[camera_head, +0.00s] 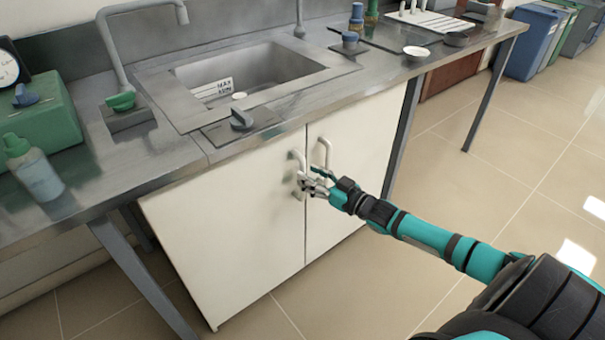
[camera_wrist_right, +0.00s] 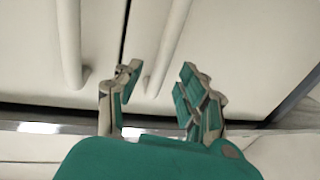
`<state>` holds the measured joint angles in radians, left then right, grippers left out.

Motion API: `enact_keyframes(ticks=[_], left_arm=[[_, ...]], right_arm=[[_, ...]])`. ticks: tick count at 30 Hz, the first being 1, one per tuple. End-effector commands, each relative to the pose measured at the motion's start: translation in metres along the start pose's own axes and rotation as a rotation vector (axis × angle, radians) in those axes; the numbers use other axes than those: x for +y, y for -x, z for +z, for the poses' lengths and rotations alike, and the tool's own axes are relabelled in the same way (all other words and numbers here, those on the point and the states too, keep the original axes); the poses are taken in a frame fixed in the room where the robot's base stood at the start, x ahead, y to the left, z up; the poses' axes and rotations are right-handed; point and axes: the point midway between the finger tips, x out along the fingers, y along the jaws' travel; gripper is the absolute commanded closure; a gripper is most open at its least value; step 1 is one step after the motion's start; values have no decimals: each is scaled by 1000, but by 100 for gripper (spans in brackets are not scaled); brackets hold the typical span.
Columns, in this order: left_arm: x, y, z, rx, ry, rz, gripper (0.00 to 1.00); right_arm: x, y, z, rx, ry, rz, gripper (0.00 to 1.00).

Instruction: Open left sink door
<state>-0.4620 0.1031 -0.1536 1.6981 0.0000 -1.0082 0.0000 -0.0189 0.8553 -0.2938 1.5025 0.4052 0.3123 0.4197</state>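The left sink door (camera_head: 230,225) is a cream cabinet panel under the sink, and it is closed. Its pale bar handle (camera_head: 298,162) stands upright near its right edge. My right gripper (camera_head: 304,182) is at the lower part of this handle. In the right wrist view my right gripper (camera_wrist_right: 155,90) has its fingers apart, with the end of one handle (camera_wrist_right: 165,50) showing between them in the picture. I cannot tell whether a finger touches it. The other handle (camera_wrist_right: 70,45) is left of the fingers there. My left gripper is not in view.
The right sink door (camera_head: 350,150) with its own handle (camera_head: 325,150) is closed beside it. A metal table leg (camera_head: 145,275) stands left of the cabinet. The counter with the sink (camera_head: 245,75) overhangs the doors. The tiled floor in front is clear.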

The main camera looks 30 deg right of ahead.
Motion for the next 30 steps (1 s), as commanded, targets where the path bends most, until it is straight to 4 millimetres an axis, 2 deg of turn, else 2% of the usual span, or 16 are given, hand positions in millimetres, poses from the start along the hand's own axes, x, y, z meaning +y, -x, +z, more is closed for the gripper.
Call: enact_keyframes(ticks=[1, 6, 18, 27, 30], left_arm=[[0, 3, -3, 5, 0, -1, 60], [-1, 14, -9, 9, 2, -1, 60], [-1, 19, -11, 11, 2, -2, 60], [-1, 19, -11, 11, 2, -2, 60], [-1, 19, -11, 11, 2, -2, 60]], right_arm=[[0, -9, 0, 4, 2, 0, 60], [0, -27, 0, 2, 0, 1, 60], [0, -33, 0, -1, 0, 0, 60], [0, -33, 0, 0, 0, 0, 98], [0, -33, 0, 0, 0, 0, 100]])
